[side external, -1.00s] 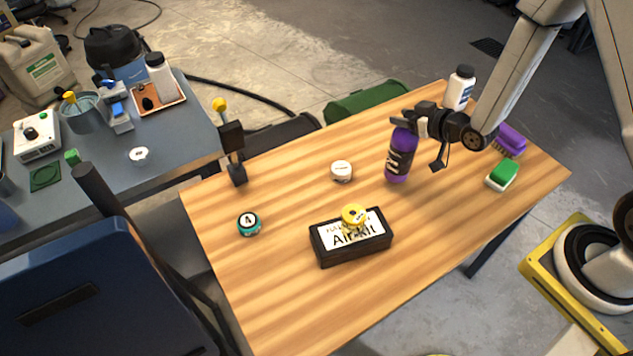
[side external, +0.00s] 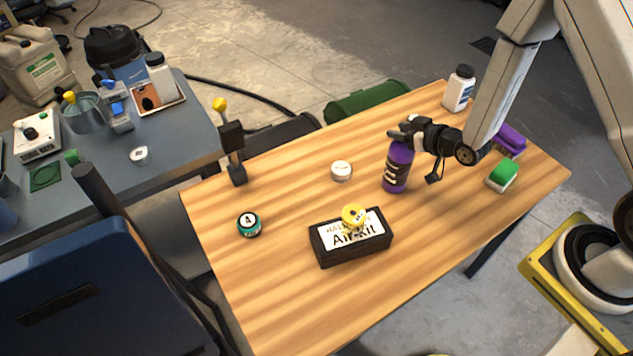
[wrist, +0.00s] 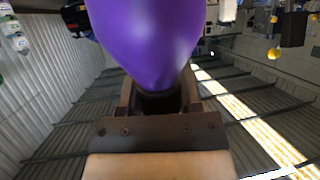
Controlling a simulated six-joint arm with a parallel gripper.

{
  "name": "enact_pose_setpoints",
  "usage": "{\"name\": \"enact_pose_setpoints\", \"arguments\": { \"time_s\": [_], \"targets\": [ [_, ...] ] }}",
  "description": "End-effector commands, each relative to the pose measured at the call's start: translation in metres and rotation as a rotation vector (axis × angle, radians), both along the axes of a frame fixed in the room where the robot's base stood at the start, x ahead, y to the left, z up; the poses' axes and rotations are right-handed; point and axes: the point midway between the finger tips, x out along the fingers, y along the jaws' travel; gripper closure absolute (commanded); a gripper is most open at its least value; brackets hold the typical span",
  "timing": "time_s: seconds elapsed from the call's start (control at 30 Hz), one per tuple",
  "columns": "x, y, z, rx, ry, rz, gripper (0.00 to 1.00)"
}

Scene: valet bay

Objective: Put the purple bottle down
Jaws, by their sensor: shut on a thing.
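The purple bottle (side external: 397,172) is upright at the middle right of the wooden table (side external: 290,280), with a black label band and its top hidden by my gripper. My gripper (side external: 405,136) is shut on the upper end of the bottle, coming from the right. In the wrist view the purple bottle (wrist: 148,40) fills the top middle between the jaws (wrist: 158,100). Its base looks at or very near the table surface; I cannot tell whether it touches.
A white round tin (side external: 341,171) lies left of the bottle. A black Air-kit box (side external: 335,252) with a yellow item (side external: 353,215) is nearer. A white bottle (side external: 458,90), purple brush (side external: 511,140) and green-white sponge (side external: 502,176) are behind and right. A teal puck (side external: 249,224) sits left.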

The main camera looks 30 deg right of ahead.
Motion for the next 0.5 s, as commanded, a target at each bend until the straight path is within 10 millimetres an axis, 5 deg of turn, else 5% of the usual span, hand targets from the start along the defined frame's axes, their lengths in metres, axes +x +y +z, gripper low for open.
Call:
{"name": "enact_pose_setpoints", "arguments": {
  "time_s": [0.33, 0.37, 0.47, 0.5],
  "targets": [
    [0.0005, 0.0000, -0.0023, 0.000, -0.002, 0.000, 1.00],
    [-0.0002, 0.0001, -0.0032, 0.000, 0.000, 0.000, 0.51],
    [-0.0001, 0.0001, -0.0029, 0.000, 0.000, 0.000, 0.20],
    [-0.0001, 0.0001, -0.0028, 0.000, 0.000, 0.000, 0.19]
  ]
}}
